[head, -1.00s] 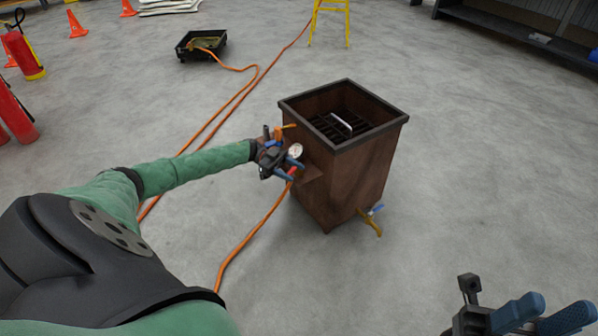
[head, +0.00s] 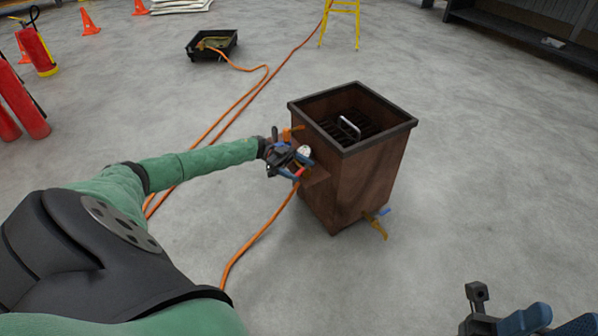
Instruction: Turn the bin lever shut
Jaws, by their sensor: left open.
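The bin (head: 345,190) is a rusty brown square box with a dark rim, standing upright on the floor. A white round gauge (head: 304,151) and a small orange lever (head: 293,130) are at its left side. A red part (head: 299,172) shows below the gauge. My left gripper (head: 292,159) is open at this fitting and partly covers it; I cannot tell whether it touches. A brass tap with a blue handle (head: 378,213) sticks out low on the bin's right side. My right gripper (head: 540,321) is at the bottom right, cut by the frame edge, away from the bin.
An orange hose (head: 250,245) runs from the fitting along the floor, with more hose behind towards a black tray (head: 211,46). Red extinguishers (head: 22,103) stand at the left. A yellow stand (head: 341,24) is behind. The floor right of the bin is clear.

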